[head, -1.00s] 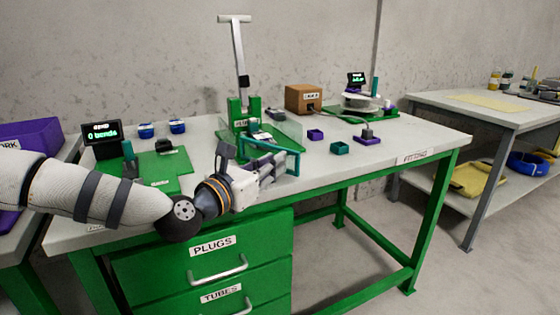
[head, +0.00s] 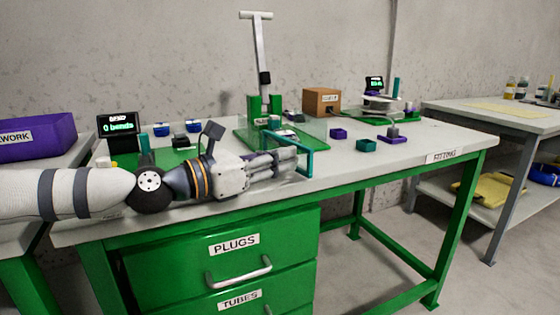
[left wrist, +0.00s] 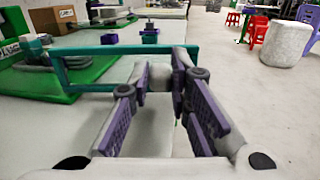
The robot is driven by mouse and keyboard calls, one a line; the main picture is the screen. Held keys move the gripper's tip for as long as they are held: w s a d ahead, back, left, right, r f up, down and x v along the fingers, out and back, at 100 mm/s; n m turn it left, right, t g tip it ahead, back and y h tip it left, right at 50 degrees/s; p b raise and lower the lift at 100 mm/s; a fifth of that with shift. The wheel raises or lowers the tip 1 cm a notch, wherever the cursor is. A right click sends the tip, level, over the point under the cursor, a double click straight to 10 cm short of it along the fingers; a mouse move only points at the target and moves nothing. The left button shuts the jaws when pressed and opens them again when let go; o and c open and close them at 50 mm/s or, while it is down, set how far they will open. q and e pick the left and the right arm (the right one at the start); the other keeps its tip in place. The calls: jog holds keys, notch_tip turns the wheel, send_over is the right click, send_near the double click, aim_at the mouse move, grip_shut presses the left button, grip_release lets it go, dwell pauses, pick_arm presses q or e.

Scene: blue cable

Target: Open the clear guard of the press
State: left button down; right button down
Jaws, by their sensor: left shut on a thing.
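The press (head: 264,105) is green with a tall pale T-shaped lever and stands on the bench. Its clear guard (head: 316,128) has a teal frame (head: 311,160) at the front, which also shows in the left wrist view (left wrist: 112,50). My left gripper (head: 290,158) is at the front right of the press, low over the bench edge. In the left wrist view its purple-padded fingers (left wrist: 160,78) are closed in at the teal frame, on a pale piece there. The fingers hide part of the frame. My right gripper is not in view.
Purple (head: 338,134) and teal (head: 366,145) small bins stand right of the press. A brown box (head: 321,102) is behind. A display reading "0 bends" (head: 118,126) stands at the left. Green drawers (head: 230,270) are below the bench front.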

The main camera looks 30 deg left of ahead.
pick_arm(q)
jog(key=shift+f, duration=0.1)
jog(key=c, duration=1.5)
grip_release()
jog(key=v, duration=1.2)
